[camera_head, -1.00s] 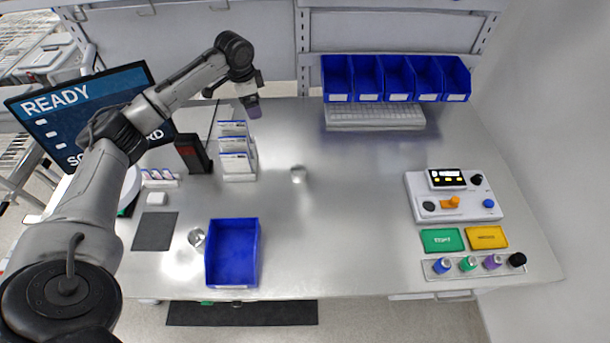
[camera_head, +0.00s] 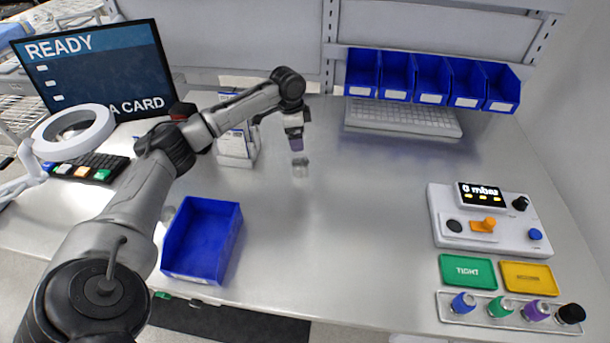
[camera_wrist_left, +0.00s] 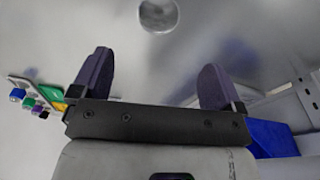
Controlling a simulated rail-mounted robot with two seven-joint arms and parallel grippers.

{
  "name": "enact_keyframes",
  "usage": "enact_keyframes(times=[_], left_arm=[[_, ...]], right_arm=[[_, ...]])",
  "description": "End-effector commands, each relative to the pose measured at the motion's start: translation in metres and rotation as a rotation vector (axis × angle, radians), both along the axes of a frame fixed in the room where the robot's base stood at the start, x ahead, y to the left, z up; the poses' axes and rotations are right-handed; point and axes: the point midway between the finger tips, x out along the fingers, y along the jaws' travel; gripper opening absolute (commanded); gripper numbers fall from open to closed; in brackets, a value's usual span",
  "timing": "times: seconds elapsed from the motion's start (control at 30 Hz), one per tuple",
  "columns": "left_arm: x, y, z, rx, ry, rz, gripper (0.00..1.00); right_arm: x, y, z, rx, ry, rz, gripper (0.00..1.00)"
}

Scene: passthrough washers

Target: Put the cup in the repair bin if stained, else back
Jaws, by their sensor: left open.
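The cup (camera_head: 300,168) is a small, shiny grey round thing standing on the metal bench, left of centre. It also shows at the top of the left wrist view (camera_wrist_left: 158,14). Its surface is too small to tell whether it is stained. My left gripper (camera_head: 297,143) hangs just above and behind the cup, fingers pointing down. In the left wrist view its two purple fingers (camera_wrist_left: 155,80) are spread with nothing between them, and the cup lies beyond the tips. An open blue bin (camera_head: 203,240) stands at the front left, with no readable label. My right gripper is out of view.
White card holders (camera_head: 236,150) stand behind my left forearm. A control box (camera_head: 487,216) and green and yellow pads are at right. The bench centre is clear.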

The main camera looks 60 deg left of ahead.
Motion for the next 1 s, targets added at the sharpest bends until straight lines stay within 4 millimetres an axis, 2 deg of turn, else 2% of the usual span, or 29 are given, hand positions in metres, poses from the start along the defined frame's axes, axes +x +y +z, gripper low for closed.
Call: enact_keyframes(times=[0.4, 0.53, 0.83, 1.0], left_arm=[[0.006, -0.004, -0.067, -0.001, 0.003, 0.0, 0.93], [0.007, -0.005, -0.079, -0.001, 0.003, 0.0, 0.93], [0.008, -0.006, -0.09, 0.0, 0.001, 0.0, 0.93], [0.007, -0.007, -0.108, 0.0, 0.002, 0.0, 0.93]], right_arm=[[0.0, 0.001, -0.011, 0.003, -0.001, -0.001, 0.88], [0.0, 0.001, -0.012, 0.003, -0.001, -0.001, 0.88], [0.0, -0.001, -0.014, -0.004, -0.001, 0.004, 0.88], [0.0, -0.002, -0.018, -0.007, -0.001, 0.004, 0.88]])
